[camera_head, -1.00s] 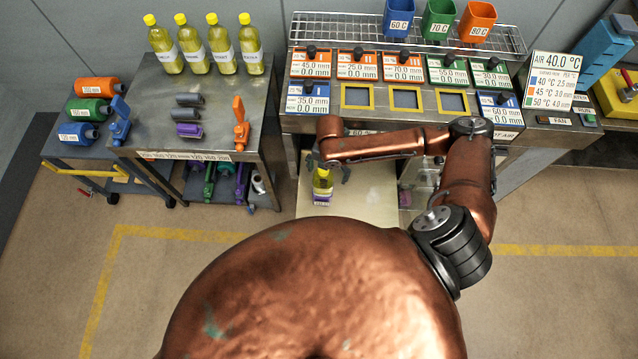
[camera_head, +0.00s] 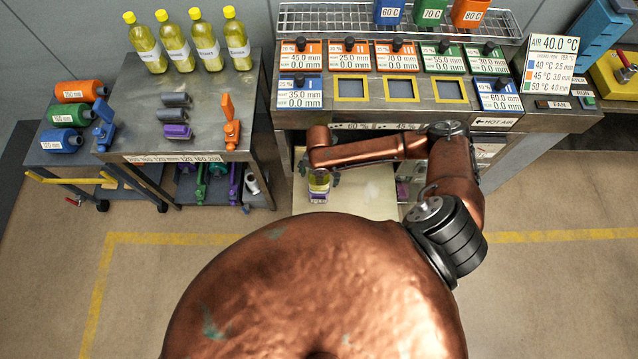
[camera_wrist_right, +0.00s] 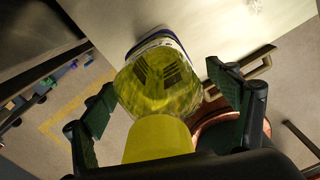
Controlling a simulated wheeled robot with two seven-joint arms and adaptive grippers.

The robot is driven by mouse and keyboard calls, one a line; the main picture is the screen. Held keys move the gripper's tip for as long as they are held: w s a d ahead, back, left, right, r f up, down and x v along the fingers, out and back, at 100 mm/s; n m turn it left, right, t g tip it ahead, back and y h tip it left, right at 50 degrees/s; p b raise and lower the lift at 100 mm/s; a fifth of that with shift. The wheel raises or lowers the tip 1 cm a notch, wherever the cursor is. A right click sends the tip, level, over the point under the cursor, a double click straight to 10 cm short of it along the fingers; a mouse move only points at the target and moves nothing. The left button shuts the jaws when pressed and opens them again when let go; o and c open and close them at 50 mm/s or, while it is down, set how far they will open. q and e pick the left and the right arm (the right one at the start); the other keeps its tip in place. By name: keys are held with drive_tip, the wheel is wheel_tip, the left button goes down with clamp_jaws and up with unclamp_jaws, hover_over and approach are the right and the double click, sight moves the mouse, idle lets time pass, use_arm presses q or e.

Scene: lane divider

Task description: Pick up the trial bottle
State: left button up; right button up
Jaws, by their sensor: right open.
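The trial bottle (camera_head: 318,187), with yellow-green liquid and a white-and-purple label, stands on a pale shelf board (camera_head: 358,205) below the front of the bench. My right gripper (camera_head: 319,171) is at its upper part and partly hides it. In the right wrist view the bottle (camera_wrist_right: 160,85) lies between the two spread green-padded fingers, its yellow cap (camera_wrist_right: 157,138) towards the palm. The right gripper (camera_wrist_right: 165,100) is open, with a gap visible beside the bottle. My left gripper is out of view.
Several similar yellow bottles (camera_head: 188,45) stand at the back of the left metal table (camera_head: 205,95). The bench (camera_head: 545,118) with gauge panels overhangs the board's back edge. Coloured rolls (camera_head: 70,115) lie on a low cart at left.

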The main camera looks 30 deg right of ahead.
drive_tip(key=shift+c, duration=0.4)
drive_tip(key=c, duration=2.1)
